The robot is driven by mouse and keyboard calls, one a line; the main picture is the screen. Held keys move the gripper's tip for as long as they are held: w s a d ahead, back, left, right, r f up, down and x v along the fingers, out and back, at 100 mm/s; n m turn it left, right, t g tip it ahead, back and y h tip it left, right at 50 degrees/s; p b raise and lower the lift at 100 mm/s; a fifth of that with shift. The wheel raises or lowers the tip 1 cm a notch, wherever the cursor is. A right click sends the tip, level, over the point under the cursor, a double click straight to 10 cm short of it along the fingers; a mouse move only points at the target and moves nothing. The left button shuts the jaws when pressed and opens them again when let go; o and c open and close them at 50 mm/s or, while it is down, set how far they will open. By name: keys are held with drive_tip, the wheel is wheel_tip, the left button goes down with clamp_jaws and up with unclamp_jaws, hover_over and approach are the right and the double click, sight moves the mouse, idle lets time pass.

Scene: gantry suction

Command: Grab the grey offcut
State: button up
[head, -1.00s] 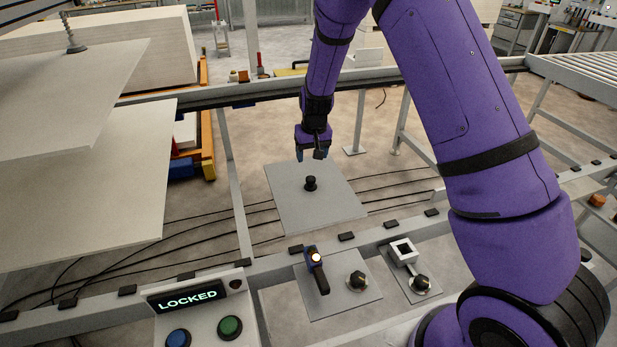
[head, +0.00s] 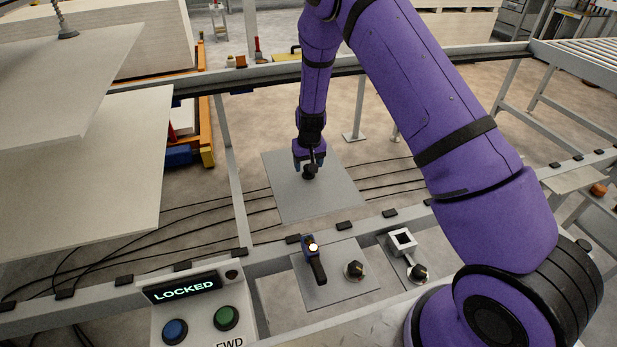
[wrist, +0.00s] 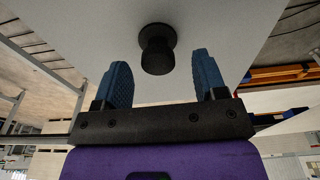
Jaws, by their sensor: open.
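The grey offcut (head: 318,200) is a flat, roughly square grey sheet below my arm in the head view. A black knob (head: 309,175) stands up from it. The sheet's underside support is hidden. My gripper (head: 309,168) is over the knob and partly covers it. In the wrist view the two blue fingers of my gripper (wrist: 163,68) are spread apart and empty. The knob (wrist: 157,52) shows beyond and between the fingertips, with a gap on each side. The offcut (wrist: 195,25) fills the background there.
Large pale boards (head: 90,180) stand out at the left, one with a suction cup (head: 66,30). A control box (head: 195,312) reading LOCKED, a lever plate (head: 335,285) and a square-framed fixture (head: 402,240) lie nearer. A rail (head: 240,80) runs behind; cables cross the floor.

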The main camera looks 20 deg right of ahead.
wheel_tip(320, 180, down, 3)
drive_tip(key=shift+w+d+f, duration=0.1)
clamp_jaws()
drive_tip(key=shift+r, duration=0.2)
